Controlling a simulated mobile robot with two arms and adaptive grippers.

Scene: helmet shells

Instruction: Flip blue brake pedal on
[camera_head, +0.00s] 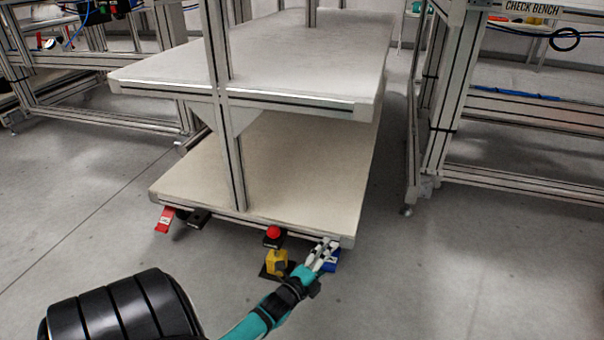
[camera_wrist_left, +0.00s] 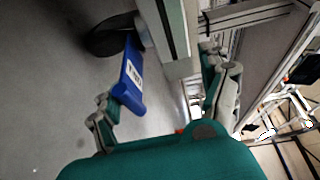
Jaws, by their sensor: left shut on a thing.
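The blue brake pedal (camera_head: 332,264) is at the cart's front right corner, low under the lower shelf edge. In the left wrist view the blue pedal (camera_wrist_left: 130,82), with a white label, sits beside a dark wheel. My left gripper (camera_head: 325,253) is at the pedal, its fingers partly covering it in the head view. In the left wrist view one finger touches the pedal's lower end. The other finger is across the pale frame beam, well apart from the first. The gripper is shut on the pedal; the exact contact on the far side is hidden. My right gripper is not in view.
The cart's lower shelf (camera_head: 280,175) is empty. A red pedal (camera_head: 165,219) is at its front left corner. A red button (camera_head: 273,232) and a yellow part (camera_head: 277,262) are left of my gripper. A bench frame (camera_head: 520,160) stands right. The floor between is clear.

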